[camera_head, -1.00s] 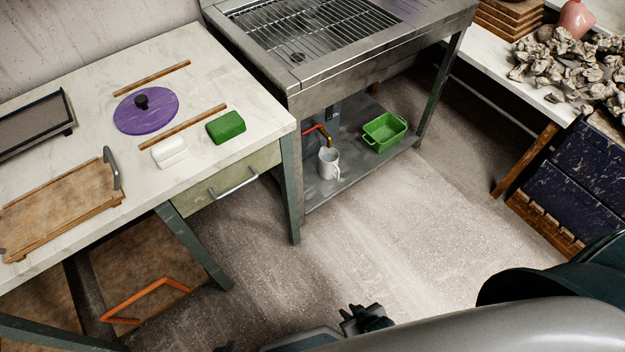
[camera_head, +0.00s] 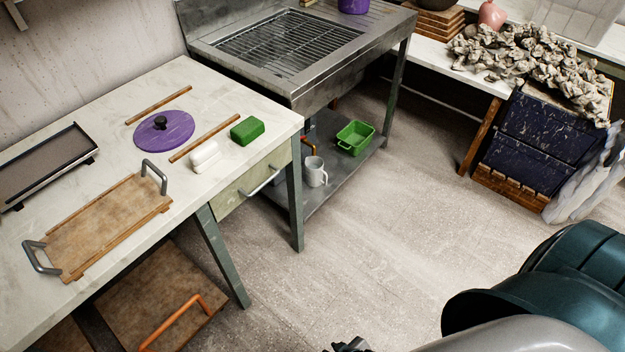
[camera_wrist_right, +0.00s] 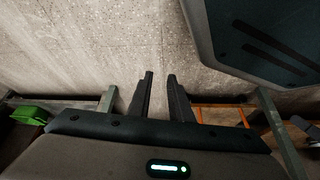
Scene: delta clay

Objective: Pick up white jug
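The white jug (camera_head: 315,171) stands upright on the steel lower shelf under the sink-like grill unit, left of a green tub (camera_head: 355,137). Its handle side faces right, and the unit's front leg stands close on its left. My right gripper (camera_wrist_right: 160,77) shows in the right wrist view with two dark fingers apart and nothing between them, above bare floor. In the head view, only a dark bit of a gripper shows at the bottom edge, well short of the jug. My left gripper is not in view.
A worktable (camera_head: 90,108) at the left holds a wooden tray (camera_head: 108,225), a purple lid (camera_head: 165,140), and a green block (camera_head: 247,130). The shelf (camera_head: 338,182) sits low, beneath the steel unit (camera_head: 300,80). Open floor (camera_head: 390,240) lies in front of it.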

